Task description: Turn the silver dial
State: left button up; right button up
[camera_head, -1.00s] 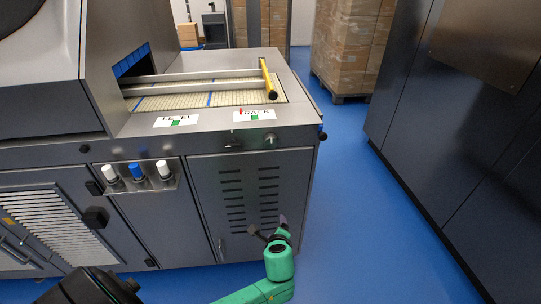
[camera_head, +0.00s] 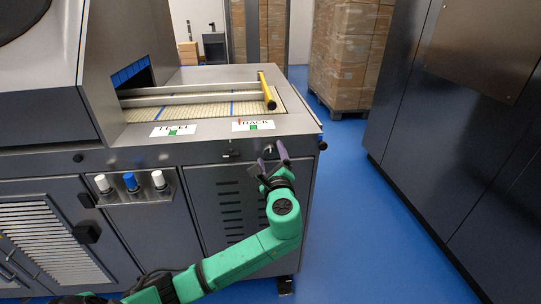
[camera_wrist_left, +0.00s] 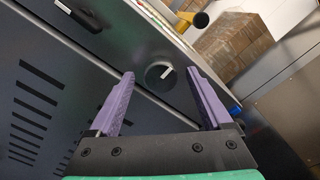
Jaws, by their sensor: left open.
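The silver dial (camera_wrist_left: 160,75) is a round knob with a pale bar across its face, on the dark front of the machine. In the head view the dial (camera_head: 269,149) is on the front strip below the "BACK" label, partly hidden by my gripper. My left gripper (camera_head: 272,157) is just in front of it, with purple fingers spread. In the left wrist view the fingertips of my left gripper (camera_wrist_left: 160,88) stand on either side of the dial, apart from it; nothing is held. My right gripper is out of view.
A black handle (camera_head: 231,154) is left of the dial. Two white knobs and a blue knob (camera_head: 130,181) sit on a panel further left. A yellow-ended bar (camera_head: 267,91) lies above on the machine top. Blue floor (camera_head: 350,215) to the right is free.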

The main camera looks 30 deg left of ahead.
pick_arm(q)
jog(key=shift+w+a, duration=0.2)
jog(key=shift+w, duration=0.1)
grip_shut()
jog(key=shift+f+n, duration=0.1)
jog(key=shift+n, duration=0.2)
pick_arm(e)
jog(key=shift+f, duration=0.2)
